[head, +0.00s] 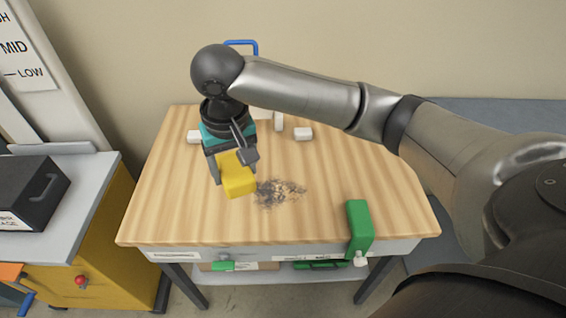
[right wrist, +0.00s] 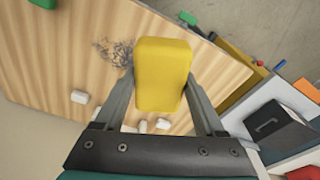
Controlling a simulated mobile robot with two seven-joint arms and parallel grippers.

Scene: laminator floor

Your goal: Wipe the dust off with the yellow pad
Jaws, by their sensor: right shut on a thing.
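The yellow pad (head: 236,178) is held between the fingers of my right gripper (head: 233,163), over the left half of the wooden table. The pad also fills the middle of the right wrist view (right wrist: 162,75), with a finger on each side. A patch of grey dust (head: 279,192) lies on the tabletop (head: 350,170), just right of the pad in the head view. The dust also shows beside the pad in the right wrist view (right wrist: 117,53). I cannot tell whether the pad touches the table. My left gripper is not in view.
Small white blocks (head: 303,133) lie toward the back. A grey-topped yellow cabinet (head: 85,185) with a black box (head: 30,193) stands to the left.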

